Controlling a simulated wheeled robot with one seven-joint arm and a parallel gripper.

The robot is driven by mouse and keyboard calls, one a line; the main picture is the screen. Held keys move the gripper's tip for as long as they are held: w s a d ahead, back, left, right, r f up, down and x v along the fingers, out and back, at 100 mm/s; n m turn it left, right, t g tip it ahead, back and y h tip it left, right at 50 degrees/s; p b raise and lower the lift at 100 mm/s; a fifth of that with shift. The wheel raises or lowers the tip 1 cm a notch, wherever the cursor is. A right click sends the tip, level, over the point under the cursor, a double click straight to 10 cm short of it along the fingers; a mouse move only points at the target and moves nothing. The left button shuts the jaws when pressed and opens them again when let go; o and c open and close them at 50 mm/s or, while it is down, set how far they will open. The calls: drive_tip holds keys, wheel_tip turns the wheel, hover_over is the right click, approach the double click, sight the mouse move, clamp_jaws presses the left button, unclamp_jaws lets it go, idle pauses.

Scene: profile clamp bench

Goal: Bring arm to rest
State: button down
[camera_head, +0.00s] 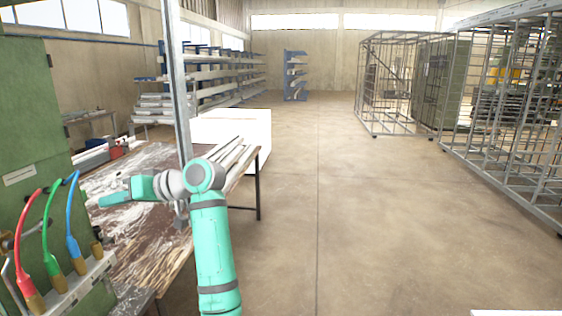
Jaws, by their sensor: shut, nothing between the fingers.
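My arm rises from the bottom of the head view, bends at its elbow, and reaches left over the worn wooden bench (140,239). My gripper (101,203) is at the left end of the arm, above the bench top and right of the green machine (38,140). It is small in view. The fingers look closed, with nothing seen between them. The arm's joint hides part of the bench's right side.
Close on the left, the green machine carries red, green and blue hoses (50,235). A metal post (178,85) stands at the bench, with light profiles (238,152) behind. Wire cages (395,85) stand at the right.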

drive_tip(key=w+d+f+m+t+h, duration=0.1)
drive_tip(key=w+d+f+m+t, duration=0.2)
drive_tip(key=f, duration=1.1)
drive_tip(key=w+d+f+m+t, duration=0.1)
drive_tip(key=d+f+m+t, duration=0.3)
drive_tip(key=f, duration=0.9)
drive_tip(key=s+d+f+m+t+h, duration=0.25)
drive_tip(key=s+d+f, duration=0.25)
drive_tip(key=d+f, duration=0.45)
drive_tip(key=s+d+f+m+t+h, duration=0.25)
drive_tip(key=s+d+f, duration=0.4)
drive_tip(key=f, duration=0.65)
drive_tip(key=s+d+f+m+t+h, duration=0.1)
drive_tip(key=s+d+f+h, duration=0.2)
drive_tip(key=s+d, duration=0.55)
drive_tip(key=s+d+f+h, duration=0.25)
drive_tip(key=s+d, duration=0.25)
drive_tip(key=s, duration=0.6)
drive_tip(key=s+d+r+n+h, duration=0.1)
drive_tip(key=s+d+r, duration=0.1)
drive_tip(key=s+r, duration=0.3)
drive_tip(key=s+d+r+t+h, duration=0.1)
drive_tip(key=s+r, duration=0.5)
drive_tip(key=s, duration=0.8)
drive_tip(key=shift+s+d+r+n+t+h, duration=0.35)
drive_tip(key=shift+d+h, duration=0.2)
drive_tip(key=shift+d, duration=0.55)
